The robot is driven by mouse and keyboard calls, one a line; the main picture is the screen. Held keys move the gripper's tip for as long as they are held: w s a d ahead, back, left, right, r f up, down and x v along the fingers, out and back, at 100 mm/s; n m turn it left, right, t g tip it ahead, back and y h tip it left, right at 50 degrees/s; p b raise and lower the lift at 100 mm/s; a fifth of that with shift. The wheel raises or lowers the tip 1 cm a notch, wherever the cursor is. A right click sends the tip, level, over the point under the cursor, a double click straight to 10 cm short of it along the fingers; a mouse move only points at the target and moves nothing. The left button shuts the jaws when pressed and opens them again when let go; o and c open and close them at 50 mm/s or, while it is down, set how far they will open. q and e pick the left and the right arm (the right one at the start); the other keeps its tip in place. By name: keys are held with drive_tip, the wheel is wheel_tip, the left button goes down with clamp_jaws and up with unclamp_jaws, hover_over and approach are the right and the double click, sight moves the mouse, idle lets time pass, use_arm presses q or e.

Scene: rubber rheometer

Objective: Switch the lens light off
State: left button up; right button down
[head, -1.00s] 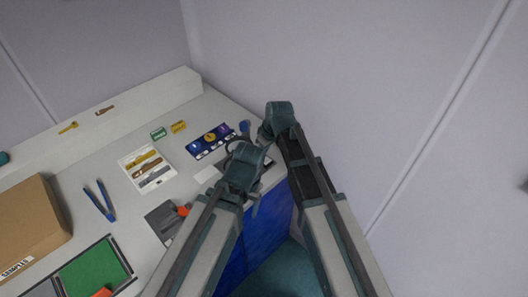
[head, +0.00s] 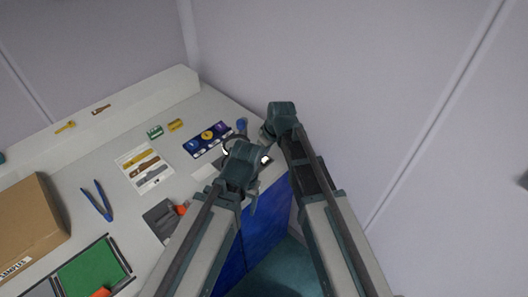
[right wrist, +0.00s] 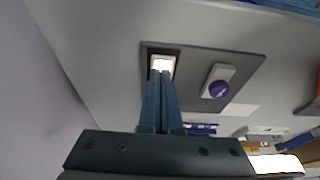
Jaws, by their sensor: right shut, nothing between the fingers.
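A small white rocker switch (right wrist: 162,64) glows brightly in a dark recess of a grey plate (right wrist: 195,62) in the right wrist view. My right gripper (right wrist: 163,80) is shut and empty, its fingertips at the lower edge of the switch; I cannot tell whether they touch it.
A purple knob (right wrist: 218,89) on a white block sits on the same plate. A blue card (head: 208,139), a sample card (head: 144,168), blue tweezers (head: 97,201), a green mat (head: 92,272) and a cardboard box (head: 32,222) lie to the left. A wall rises on the right.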

drive_tip(key=shift+r, duration=0.1)
drive_tip(key=shift+r+p, duration=0.85)
drive_tip(key=shift+p, duration=0.1)
drive_tip(key=p+v, duration=1.1)
drive_tip(key=v, duration=0.1)
drive_tip(key=shift+s+d, duration=0.15)
